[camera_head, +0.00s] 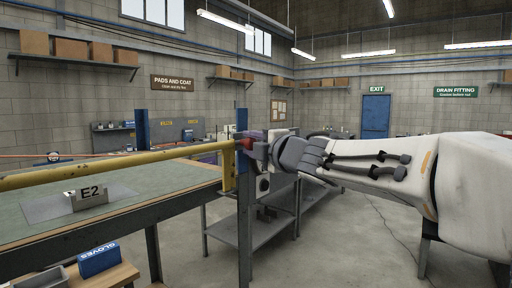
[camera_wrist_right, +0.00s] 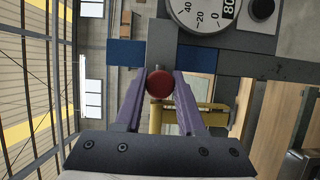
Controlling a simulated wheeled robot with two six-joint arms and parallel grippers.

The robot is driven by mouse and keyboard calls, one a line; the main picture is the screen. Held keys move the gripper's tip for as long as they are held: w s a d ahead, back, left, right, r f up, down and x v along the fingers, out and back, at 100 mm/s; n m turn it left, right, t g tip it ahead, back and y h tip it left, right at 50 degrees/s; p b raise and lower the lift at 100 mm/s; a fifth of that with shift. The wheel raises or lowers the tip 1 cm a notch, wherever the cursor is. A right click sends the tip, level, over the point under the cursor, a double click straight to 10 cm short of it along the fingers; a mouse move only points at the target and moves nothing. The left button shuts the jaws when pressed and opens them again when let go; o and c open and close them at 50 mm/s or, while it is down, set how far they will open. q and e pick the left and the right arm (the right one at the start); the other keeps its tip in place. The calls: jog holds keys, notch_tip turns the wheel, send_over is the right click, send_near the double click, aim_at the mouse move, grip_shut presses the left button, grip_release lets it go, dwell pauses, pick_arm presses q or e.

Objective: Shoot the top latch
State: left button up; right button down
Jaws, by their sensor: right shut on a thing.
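A round red knob (camera_wrist_right: 160,84) sits at the end of a grey bar (camera_wrist_right: 162,42) in the right wrist view. It also shows as a red spot (camera_head: 247,143) at the top of the blue post (camera_head: 243,200) in the head view. My right gripper (camera_head: 262,148) reaches in from the right and is shut on the red knob, with one purple finger on each side of it. A yellow rail (camera_head: 120,167) comes from the left and ends in a yellow bracket (camera_head: 228,168) beside the post. Whether the latch is shot cannot be told. My left gripper is out of view.
A blue gloves box (camera_head: 98,260) stands at the front left. A round dial (camera_wrist_right: 205,10) is above the knob in the wrist view. The floor at centre right is mostly clear.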

jog(key=shift+s+a+f, duration=0.1)
jog(key=shift+f, duration=0.05)
jog(key=c, duration=0.5)
grip_release()
jog(key=shift+s, duration=0.1)
jog(key=shift+v, duration=5.2)
